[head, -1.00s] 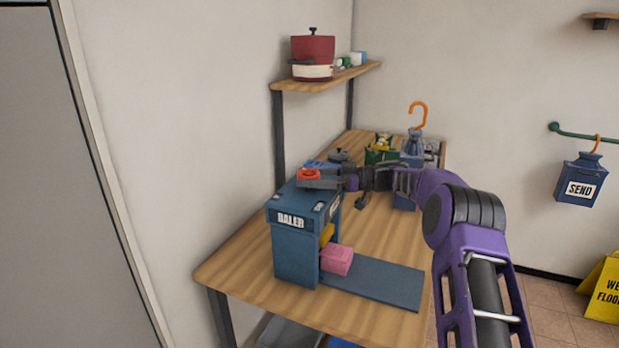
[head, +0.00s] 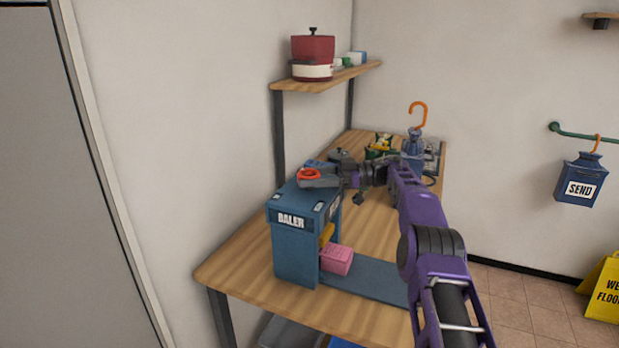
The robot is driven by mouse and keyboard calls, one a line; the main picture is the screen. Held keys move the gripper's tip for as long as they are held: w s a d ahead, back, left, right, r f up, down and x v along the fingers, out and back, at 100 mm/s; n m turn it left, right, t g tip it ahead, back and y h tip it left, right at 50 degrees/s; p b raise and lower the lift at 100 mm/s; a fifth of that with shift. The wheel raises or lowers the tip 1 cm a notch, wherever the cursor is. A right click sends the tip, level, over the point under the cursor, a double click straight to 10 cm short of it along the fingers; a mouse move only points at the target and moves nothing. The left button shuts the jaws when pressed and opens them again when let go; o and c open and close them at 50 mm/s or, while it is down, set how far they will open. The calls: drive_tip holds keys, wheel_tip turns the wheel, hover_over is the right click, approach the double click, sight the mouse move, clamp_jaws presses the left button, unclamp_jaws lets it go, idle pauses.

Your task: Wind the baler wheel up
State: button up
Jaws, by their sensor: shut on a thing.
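The blue baler (head: 297,248), with a "BALER" label on its front, stands on the near left part of the wooden table. Its red-orange wheel (head: 309,174) sits on top. My gripper (head: 318,181) is at the wheel from the right, with its grey jaws around it. The jaws are shut on the wheel; the far finger is partly hidden. A pink block (head: 337,260) sits at the baler's opening, on the flat blue-grey plate that runs to the right.
The wooden table (head: 240,272) holds a blue bag with an orange hook (head: 412,148) and other items at the back. A shelf (head: 340,76) with a red pot (head: 313,55) hangs above. A "SEND" bag (head: 580,182) hangs on the right wall. A yellow floor sign (head: 604,290) stands at right.

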drive_tip(key=shift+r, duration=0.15)
idle(0.3)
drive_tip(key=o, duration=1.3)
drive_tip(key=shift+o, duration=0.2)
drive_tip(key=shift+d, duration=0.1)
